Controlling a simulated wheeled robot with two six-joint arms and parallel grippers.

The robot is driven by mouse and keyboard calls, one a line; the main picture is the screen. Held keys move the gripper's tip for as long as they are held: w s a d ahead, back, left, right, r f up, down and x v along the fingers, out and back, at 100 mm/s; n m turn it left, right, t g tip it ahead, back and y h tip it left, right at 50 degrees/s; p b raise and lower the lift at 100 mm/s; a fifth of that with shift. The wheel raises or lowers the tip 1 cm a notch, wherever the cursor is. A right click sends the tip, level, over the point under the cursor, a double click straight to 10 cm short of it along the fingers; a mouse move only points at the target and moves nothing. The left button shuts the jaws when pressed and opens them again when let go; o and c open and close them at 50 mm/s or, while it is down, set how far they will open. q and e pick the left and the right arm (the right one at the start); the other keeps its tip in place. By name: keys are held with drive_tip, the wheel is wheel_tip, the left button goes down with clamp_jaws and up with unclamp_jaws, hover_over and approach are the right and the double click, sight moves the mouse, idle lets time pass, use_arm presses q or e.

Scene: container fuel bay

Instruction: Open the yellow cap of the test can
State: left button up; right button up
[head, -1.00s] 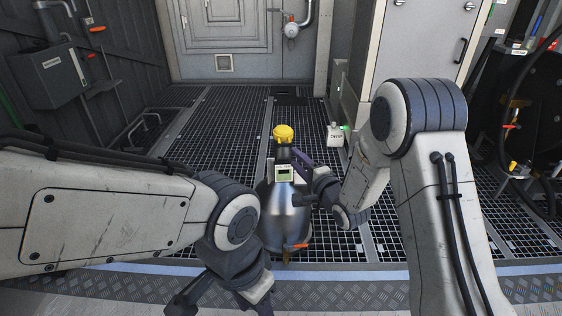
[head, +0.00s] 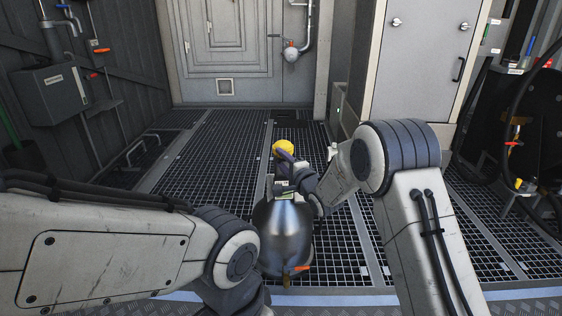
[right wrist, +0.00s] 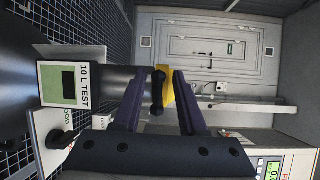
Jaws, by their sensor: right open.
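The silver test can (head: 283,236) stands upright on the grating in front of me, with its yellow cap (head: 281,147) on top of the dark neck. My right gripper (head: 288,160) is at the cap, coming in from the right. In the right wrist view, its two purple fingers (right wrist: 157,78) are open on either side of the yellow cap (right wrist: 167,84), with the dark neck and the "10 L TEST" label (right wrist: 83,84) to the left. Whether the fingers touch the cap cannot be told. My left forearm is at lower left; its gripper is out of the picture.
The grating floor (head: 215,150) is open behind and left of the can. A grey cabinet (head: 415,60) stands at the back right. A black hose reel (head: 515,130) is at the far right. A wall box (head: 50,92) hangs on the left.

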clamp_jaws()
drive_tip(key=shift+s+f, duration=0.1)
drive_tip(key=shift+f, duration=0.05)
idle(1.2)
